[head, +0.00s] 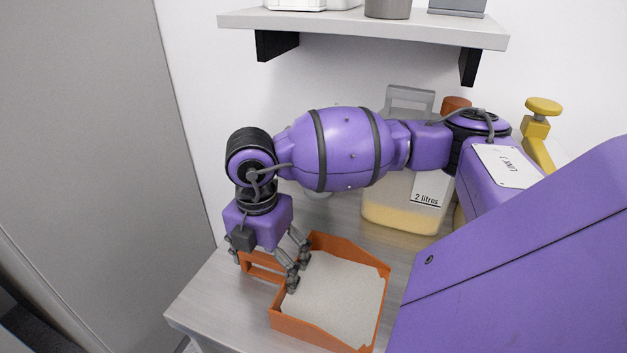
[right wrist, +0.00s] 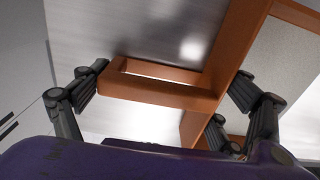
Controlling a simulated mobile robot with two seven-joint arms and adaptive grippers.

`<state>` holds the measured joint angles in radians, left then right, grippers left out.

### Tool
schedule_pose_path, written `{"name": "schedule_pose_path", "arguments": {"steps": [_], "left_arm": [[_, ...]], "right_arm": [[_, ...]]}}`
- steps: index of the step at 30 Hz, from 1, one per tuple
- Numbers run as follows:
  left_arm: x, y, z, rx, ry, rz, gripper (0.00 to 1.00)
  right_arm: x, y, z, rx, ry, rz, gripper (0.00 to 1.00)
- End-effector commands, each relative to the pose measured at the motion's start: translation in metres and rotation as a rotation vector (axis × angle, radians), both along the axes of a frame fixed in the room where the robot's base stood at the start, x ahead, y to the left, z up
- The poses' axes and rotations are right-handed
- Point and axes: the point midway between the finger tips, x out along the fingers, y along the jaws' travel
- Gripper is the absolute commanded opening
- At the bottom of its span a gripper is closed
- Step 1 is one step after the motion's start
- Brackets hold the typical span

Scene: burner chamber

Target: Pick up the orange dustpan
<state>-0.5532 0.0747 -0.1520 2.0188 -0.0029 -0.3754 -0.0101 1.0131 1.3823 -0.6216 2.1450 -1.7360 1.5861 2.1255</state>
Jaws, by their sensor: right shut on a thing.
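The orange dustpan (head: 312,333) is at the front of the grey bench, with a pale grey, speckled surface inside its orange walls. Its open-loop handle (right wrist: 165,92) points left in the head view. My right gripper (head: 266,273) reaches down over the handle and is shut on it. In the right wrist view, the fingers (right wrist: 168,108) stand on both sides of the handle. Part of the handle is hidden by the gripper in the head view. The dustpan looks at or near bench level; I cannot tell if it touches. My left gripper is not in view.
Behind my right arm stands a clear container (head: 400,205) marked 2 litres with yellowish contents. A yellow valve-like piece (head: 541,120) is at the right. A wall shelf (head: 370,25) hangs above. A grey panel (head: 85,130) is left of the bench (head: 205,300).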

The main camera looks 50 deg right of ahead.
Motion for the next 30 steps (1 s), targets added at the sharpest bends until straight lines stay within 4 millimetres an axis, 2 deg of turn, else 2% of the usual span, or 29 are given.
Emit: {"name": "schedule_pose_path", "arguments": {"steps": [14, 22, 30], "left_arm": [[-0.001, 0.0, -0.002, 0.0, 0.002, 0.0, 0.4], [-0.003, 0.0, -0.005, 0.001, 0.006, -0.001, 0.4], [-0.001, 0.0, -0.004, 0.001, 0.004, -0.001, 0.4]], "right_arm": [[0.0, 0.0, 0.01, 0.001, -0.002, 0.0, 0.52], [0.0, 0.001, 0.033, 0.0, -0.002, 0.001, 0.52], [-0.009, 0.022, 0.059, 0.003, -0.003, 0.003, 0.52]]}}
